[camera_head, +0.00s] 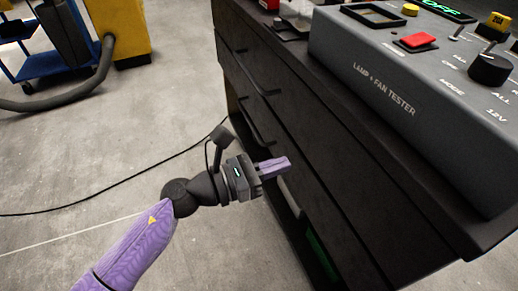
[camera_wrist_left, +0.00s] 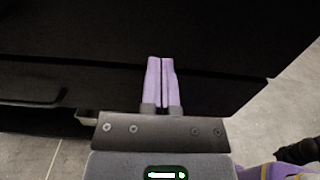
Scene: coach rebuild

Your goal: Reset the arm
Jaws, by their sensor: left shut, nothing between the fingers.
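My left arm comes in from the lower left in the head view, its sleeve purple and its wrist dark. The left gripper (camera_head: 286,162) is shut and empty, its purple fingers together in front of the black drawer cabinet (camera_head: 290,120). In the left wrist view the two fingers (camera_wrist_left: 162,62) lie side by side with only a thin line between them, pointing at the dark cabinet face (camera_wrist_left: 230,85). Whether the tips touch the cabinet I cannot tell. My right gripper is not in view.
A grey lamp and fan tester (camera_head: 400,90) with a red button (camera_head: 415,41) and knobs stands on the cabinet top. A black cable (camera_head: 120,195) crosses the concrete floor. A blue cart (camera_head: 50,65) and a yellow machine (camera_head: 122,25) with a dark hose stand at the back left.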

